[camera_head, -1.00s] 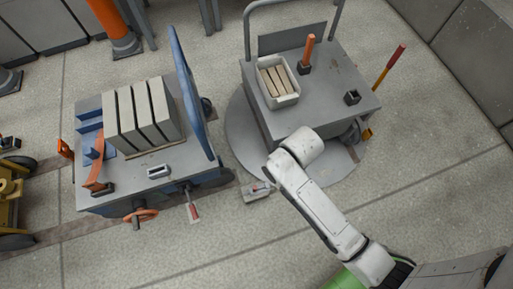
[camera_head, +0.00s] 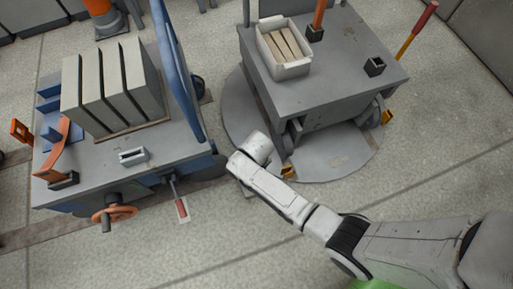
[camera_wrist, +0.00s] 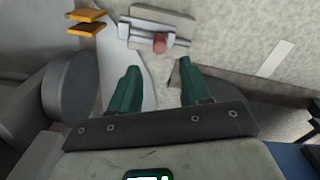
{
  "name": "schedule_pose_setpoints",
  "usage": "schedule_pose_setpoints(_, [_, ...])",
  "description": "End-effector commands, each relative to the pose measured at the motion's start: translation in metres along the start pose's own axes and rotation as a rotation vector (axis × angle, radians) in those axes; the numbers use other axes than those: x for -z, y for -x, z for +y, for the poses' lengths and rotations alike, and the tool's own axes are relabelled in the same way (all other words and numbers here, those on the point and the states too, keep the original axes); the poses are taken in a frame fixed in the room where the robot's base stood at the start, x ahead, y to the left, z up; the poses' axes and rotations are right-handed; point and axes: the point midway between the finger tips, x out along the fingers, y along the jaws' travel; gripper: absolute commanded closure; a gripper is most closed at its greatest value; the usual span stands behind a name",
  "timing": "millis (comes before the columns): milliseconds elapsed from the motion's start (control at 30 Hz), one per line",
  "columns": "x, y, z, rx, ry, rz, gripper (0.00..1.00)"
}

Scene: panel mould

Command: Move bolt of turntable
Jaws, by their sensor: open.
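The turntable (camera_head: 338,163) is a round grey plate set in the floor, with a grey cart standing on it. In the wrist view, the bolt (camera_wrist: 159,43) shows a red-brown knob and a metal rod on a light grey mounting plate (camera_wrist: 165,17). My gripper (camera_wrist: 158,72) has its two green fingers apart and empty. The bolt lies just beyond the fingertips, with its knob lined up between them; no contact shows. In the head view my arm covers the gripper and most of the bolt.
The grey cart (camera_head: 350,80) carries a white bin (camera_head: 300,68) with blocks. Left of it, a second cart (camera_head: 100,165) holds upright grey panels, an orange handwheel (camera_head: 113,213) and a red-handled lever (camera_head: 181,208). Orange blocks (camera_wrist: 86,29) sit left of the bolt in the wrist view.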

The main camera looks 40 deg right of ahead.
Motion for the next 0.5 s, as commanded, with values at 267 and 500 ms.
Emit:
schedule_pose_setpoints(267, [0.000,-0.055,0.000,0.000,0.000,-0.001,0.53])
schedule_pose_setpoints(500, [0.000,-0.086,0.000,0.000,0.000,-0.001,0.53])
